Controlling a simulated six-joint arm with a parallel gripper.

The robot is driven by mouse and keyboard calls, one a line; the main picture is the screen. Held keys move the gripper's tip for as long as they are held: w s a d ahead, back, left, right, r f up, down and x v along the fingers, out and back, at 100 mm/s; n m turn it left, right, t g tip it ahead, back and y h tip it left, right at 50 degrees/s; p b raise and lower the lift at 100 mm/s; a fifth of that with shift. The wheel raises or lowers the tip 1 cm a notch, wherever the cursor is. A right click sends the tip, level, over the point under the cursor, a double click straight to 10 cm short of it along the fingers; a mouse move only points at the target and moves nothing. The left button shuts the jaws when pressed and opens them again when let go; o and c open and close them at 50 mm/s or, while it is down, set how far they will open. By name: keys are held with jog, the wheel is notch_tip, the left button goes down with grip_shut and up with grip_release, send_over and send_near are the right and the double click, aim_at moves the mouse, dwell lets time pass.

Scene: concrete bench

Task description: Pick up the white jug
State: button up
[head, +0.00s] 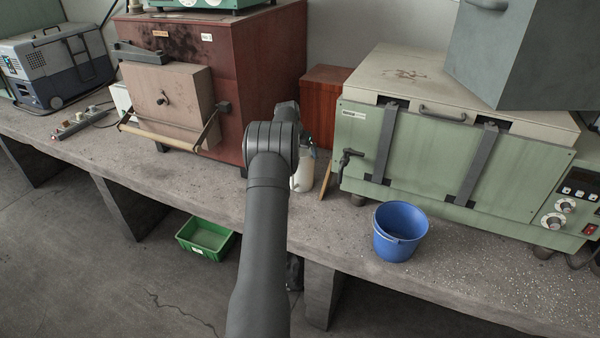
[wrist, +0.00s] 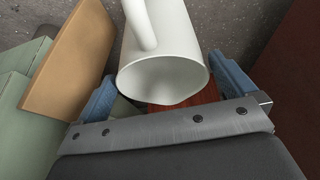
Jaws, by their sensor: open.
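The white jug (head: 303,178) stands on the concrete bench between the red-brown furnace and the green oven, partly hidden behind my arm in the head view. In the wrist view the jug (wrist: 175,45) fills the upper middle, with its open mouth towards the camera and its handle at the upper left. My gripper (wrist: 163,72) is open, with one blue finger on each side of the jug. I cannot tell whether either finger touches it. In the head view my gripper (head: 311,152) is mostly hidden by my arm.
A wooden board (wrist: 72,58) stands close to the left finger; it also shows in the head view (head: 327,180). The green oven (head: 440,150) is to the right and the red-brown furnace (head: 255,70) to the left. A blue bucket (head: 399,232) stands at the bench's front.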

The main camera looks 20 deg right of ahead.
jog(key=x, duration=0.2)
jog(key=shift+d+f, duration=0.15)
jog(key=shift+f, duration=0.25)
jog(key=c, duration=1)
jog(key=shift+c, duration=0.2)
jog(key=shift+r, duration=0.15)
